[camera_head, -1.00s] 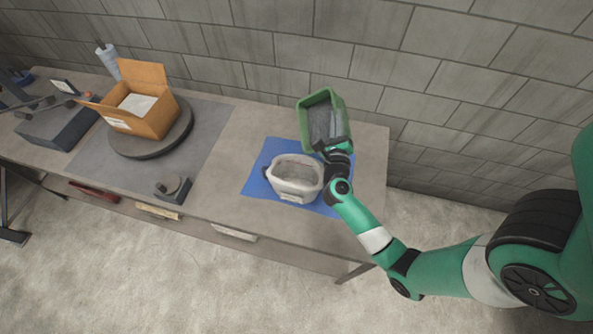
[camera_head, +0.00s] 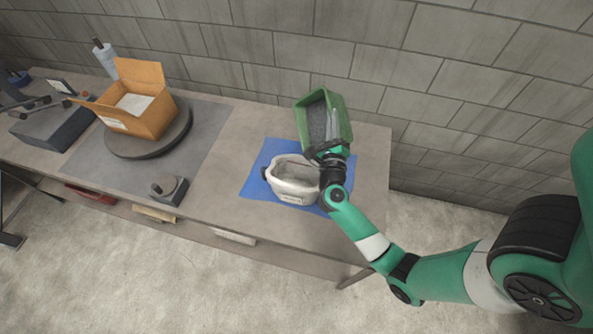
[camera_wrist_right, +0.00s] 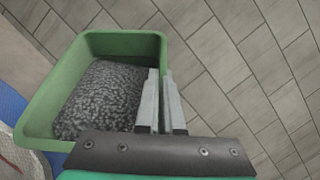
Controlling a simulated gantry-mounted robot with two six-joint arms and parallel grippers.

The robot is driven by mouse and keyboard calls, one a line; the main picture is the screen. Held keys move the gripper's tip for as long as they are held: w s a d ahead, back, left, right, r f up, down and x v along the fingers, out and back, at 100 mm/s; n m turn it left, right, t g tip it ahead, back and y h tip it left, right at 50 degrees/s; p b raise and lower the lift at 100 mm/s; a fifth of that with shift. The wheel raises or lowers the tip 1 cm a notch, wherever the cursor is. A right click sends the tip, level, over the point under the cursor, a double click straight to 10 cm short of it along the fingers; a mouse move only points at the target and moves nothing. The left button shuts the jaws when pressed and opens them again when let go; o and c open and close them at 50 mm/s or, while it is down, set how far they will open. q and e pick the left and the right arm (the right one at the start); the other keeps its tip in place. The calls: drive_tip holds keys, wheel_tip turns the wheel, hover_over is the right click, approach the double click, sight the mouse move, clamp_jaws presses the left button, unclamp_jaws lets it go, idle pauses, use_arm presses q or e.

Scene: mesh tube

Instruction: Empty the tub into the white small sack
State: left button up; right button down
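The green tub (camera_head: 301,124) is held up off the table, behind and slightly right of the sack, and looks tilted. Dark grey granules lie in it, clearly seen in the right wrist view (camera_wrist_right: 100,98). My right gripper (camera_head: 328,147) is shut on the tub's wall; its two pale fingers (camera_wrist_right: 160,100) pinch that wall in the wrist view. The white small sack (camera_head: 291,188) stands open-mouthed on a blue mat (camera_head: 254,187), with a label on its front. My right wrist hides part of the sack's right side. My left gripper is not in view.
An open cardboard box (camera_head: 152,120) stands on a round dark turntable (camera_head: 120,150) at the left. A small dark block (camera_head: 168,190) sits near the front edge. A block wall (camera_head: 450,80) rises behind the table. The table right of the mat is clear.

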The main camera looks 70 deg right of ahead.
drive_tip(key=shift+w+a+f+n+t+h+b, duration=0.1)
drive_tip(key=shift+w+a+n+t+h+b, duration=0.3)
drive_tip(key=shift+a+n+b, duration=0.3)
drive_tip(key=shift+w+a+f+n+b, duration=0.2)
drive_tip(key=shift+w+a+n+b, duration=0.2)
drive_tip(key=shift+n+b, duration=0.35)
drive_tip(key=shift+a, duration=0.1)
drive_tip(key=shift+r, duration=0.15)
drive_tip(key=shift+s+d+r+m+p, duration=0.1)
drive_tip(key=shift+s+d+m+p, duration=0.15)
drive_tip(key=shift+d+m+p, duration=0.25)
drive_tip(key=shift+s+d+r+m+g+p, duration=0.1)
drive_tip(key=shift+s+d+m+g+p, duration=0.2)
drive_tip(key=shift+m+p, duration=0.2)
drive_tip(key=shift+w+a+n+b, duration=0.15)
drive_tip(key=shift+n+b, duration=0.1)
drive_tip(key=shift+b, duration=0.05)
